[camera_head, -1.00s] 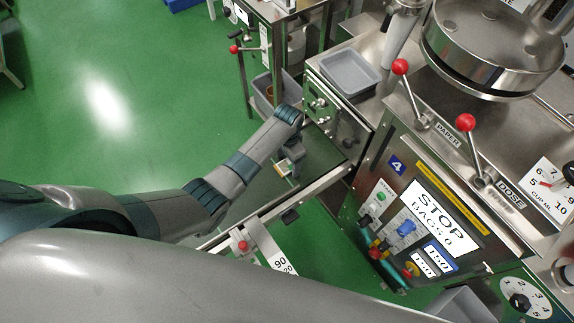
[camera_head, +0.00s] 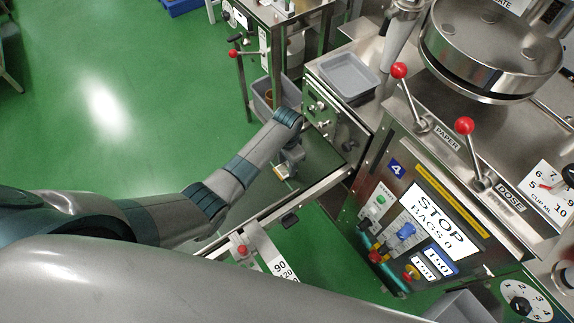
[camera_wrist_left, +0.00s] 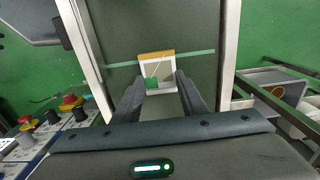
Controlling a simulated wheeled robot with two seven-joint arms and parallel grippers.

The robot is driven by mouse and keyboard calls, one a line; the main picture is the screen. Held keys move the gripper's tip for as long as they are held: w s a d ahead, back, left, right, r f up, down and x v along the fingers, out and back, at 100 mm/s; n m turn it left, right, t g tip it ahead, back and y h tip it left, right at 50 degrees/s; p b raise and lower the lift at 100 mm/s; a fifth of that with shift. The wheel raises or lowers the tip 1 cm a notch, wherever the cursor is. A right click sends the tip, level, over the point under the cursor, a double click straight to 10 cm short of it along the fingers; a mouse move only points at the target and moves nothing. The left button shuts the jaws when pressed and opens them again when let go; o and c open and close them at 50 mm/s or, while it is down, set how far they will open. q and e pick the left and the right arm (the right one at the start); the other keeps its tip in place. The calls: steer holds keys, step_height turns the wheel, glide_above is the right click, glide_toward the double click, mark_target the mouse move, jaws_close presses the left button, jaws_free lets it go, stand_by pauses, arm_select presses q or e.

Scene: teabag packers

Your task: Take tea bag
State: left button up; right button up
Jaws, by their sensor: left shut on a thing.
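In the head view my left gripper (camera_head: 284,172) is low over the dark conveyor belt (camera_head: 255,202), where only a small yellowish piece of the bag shows. I cannot tell whether the bag touches the belt. My right gripper is not in view.
The packing machine (camera_head: 425,215) with its STOP display stands to the right of the belt. A grey tray (camera_head: 349,75) lies on the steel top behind. A grey bin (camera_head: 264,108) stands beyond the belt. Metal rails edge the belt, and green floor is clear at the left.

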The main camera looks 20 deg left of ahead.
mark_target(287, 167)
arm_select(q)
steer(key=shift+r, duration=0.6)
step_height(287, 167, up, 2)
steer(key=shift+r+b, duration=0.1)
steer(key=shift+b, duration=0.35)
steer(key=s+d+r+b, duration=0.2)
steer(key=d+r, duration=0.5)
steer(key=d, duration=0.4)
steer(key=shift+s+d+r+b, duration=0.15)
steer(key=shift+s+d+b, duration=0.05)
steer(key=shift+b, duration=0.3)
